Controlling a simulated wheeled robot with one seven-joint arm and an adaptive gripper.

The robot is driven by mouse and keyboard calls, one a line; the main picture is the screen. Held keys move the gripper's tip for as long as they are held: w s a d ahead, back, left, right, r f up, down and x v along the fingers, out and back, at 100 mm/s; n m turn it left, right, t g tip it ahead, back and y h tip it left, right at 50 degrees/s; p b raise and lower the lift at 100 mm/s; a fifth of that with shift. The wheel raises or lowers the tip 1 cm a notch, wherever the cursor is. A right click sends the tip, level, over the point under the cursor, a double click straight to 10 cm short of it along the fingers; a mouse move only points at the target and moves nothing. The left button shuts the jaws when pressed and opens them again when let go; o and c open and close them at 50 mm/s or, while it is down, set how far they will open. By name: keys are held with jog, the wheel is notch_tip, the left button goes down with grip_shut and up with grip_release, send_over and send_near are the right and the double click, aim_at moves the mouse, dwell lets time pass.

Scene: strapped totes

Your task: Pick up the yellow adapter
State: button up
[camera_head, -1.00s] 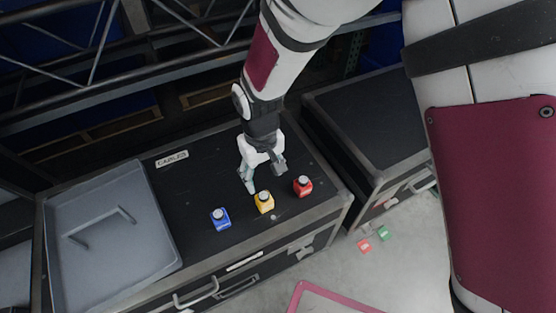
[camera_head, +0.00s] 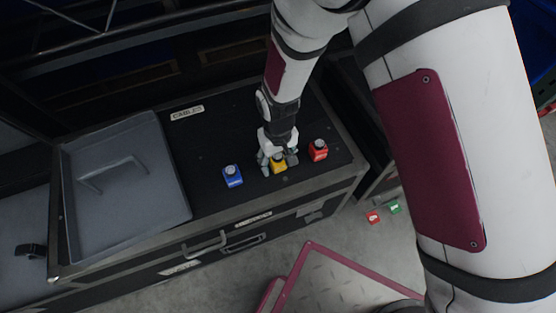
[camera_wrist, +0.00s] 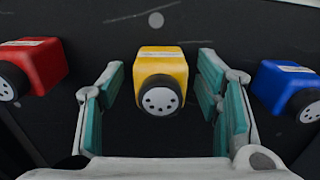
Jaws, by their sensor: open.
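The yellow adapter (camera_head: 279,164) stands on top of the black case, between a blue adapter (camera_head: 232,176) and a red adapter (camera_head: 318,150). My gripper (camera_head: 277,160) is low over it, partly covering it in the head view. In the wrist view the yellow adapter (camera_wrist: 161,78) lies between my teal-padded fingers (camera_wrist: 163,100), with a gap on both sides. The fingers are open and hold nothing. Its round black end with several holes faces the wrist camera. The red adapter (camera_wrist: 36,62) is at left and the blue adapter (camera_wrist: 288,86) at right there.
A grey tray (camera_head: 178,190) with a handle sits on the left of the case (camera_head: 222,125), which bears a "CABLES" label. A small red item (camera_head: 374,217) and a green item (camera_head: 395,207) lie on the floor at right. The case top behind the adapters is clear.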

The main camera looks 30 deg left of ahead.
jog(key=c, duration=1.3)
